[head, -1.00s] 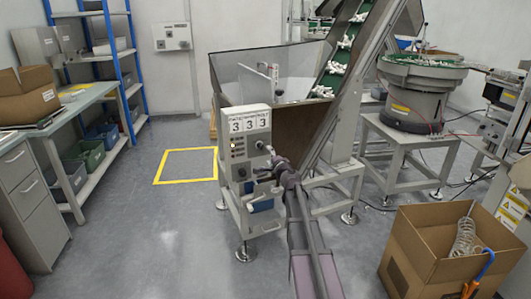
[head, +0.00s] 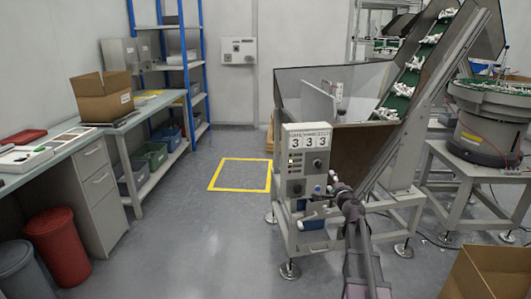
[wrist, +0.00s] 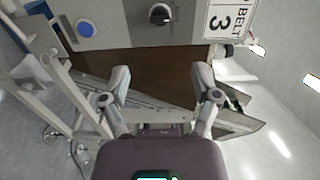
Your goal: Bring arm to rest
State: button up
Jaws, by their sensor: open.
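My arm reaches forward from the bottom of the head view. My gripper (head: 340,190) is in front of the control box (head: 306,160) marked 333, near its lower right side. In the wrist view my gripper (wrist: 161,98) has its two fingers spread apart with nothing between them. Beyond the fingers that view shows part of the control box with a blue button (wrist: 85,28), a dark knob (wrist: 159,14) and a label reading BELT 3. I cannot tell the exact gap between the fingers and the box.
A hopper (head: 335,88) with an inclined conveyor (head: 420,65) stands behind the box. A bowl feeder (head: 490,115) and a cardboard box (head: 488,278) are at right. A workbench (head: 150,105) and a red bin (head: 58,247) are at left. Floor around the yellow square (head: 240,159) is clear.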

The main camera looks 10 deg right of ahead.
jog(key=s+a+f+n+g+y, duration=0.2)
jog(key=s+a+f+n+g, duration=0.15)
jog(key=a, duration=0.45)
jog(key=s+a+f+n+g+y, duration=0.2)
jog(key=a+f+n+y, duration=0.1)
jog(key=a+n, duration=0.3)
jog(key=s+a+f+n+g+y, duration=0.2)
jog(key=s+a+f+n+g, duration=0.1)
jog(key=a, duration=0.6)
jog(key=s+a+f+n+g+h, duration=0.25)
jog(key=s+f+g, duration=0.2)
jog(key=s, duration=0.55)
jog(key=s+a+f+n+g+h, duration=0.1)
jog(key=s+f+n+g+h, duration=0.3)
jog(key=s, duration=0.6)
notch_tip(320, 180, up, 28)
jog(key=g+p, duration=0.1)
jog(key=p, duration=2.7)
jog(key=shift+a+m+p, duration=0.15)
jog(key=shift+m+p, duration=0.15)
jog(key=shift+s, duration=0.1)
